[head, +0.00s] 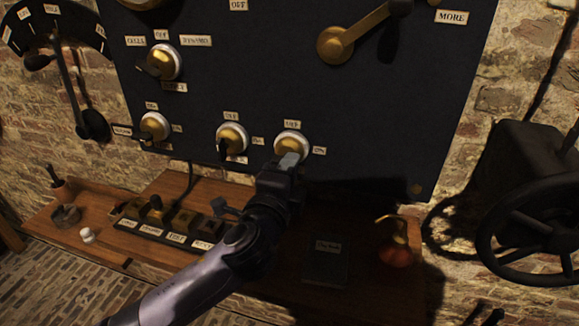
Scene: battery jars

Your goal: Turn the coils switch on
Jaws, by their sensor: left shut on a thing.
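A row of small brass rotary switches with white rims sits on the dark panel (330,70). The lower right switch (291,143) has an OFF label above it and an ON label (319,150) to its right. I cannot read a coils label on any switch. My left gripper (289,159) reaches up from below and is shut on the handle of this lower right switch. The gripper hides the handle, so I cannot tell which way it points. My right gripper is not in view.
Beside it is another OFF/ON switch (231,138), with two more at left (155,126) (164,62). A brass lever (355,32) is above right. The wooden shelf (150,193) below holds a labelled key row (165,235), a dark book (326,262) and an orange-red flask (396,254). A handwheel (492,245) stands right.

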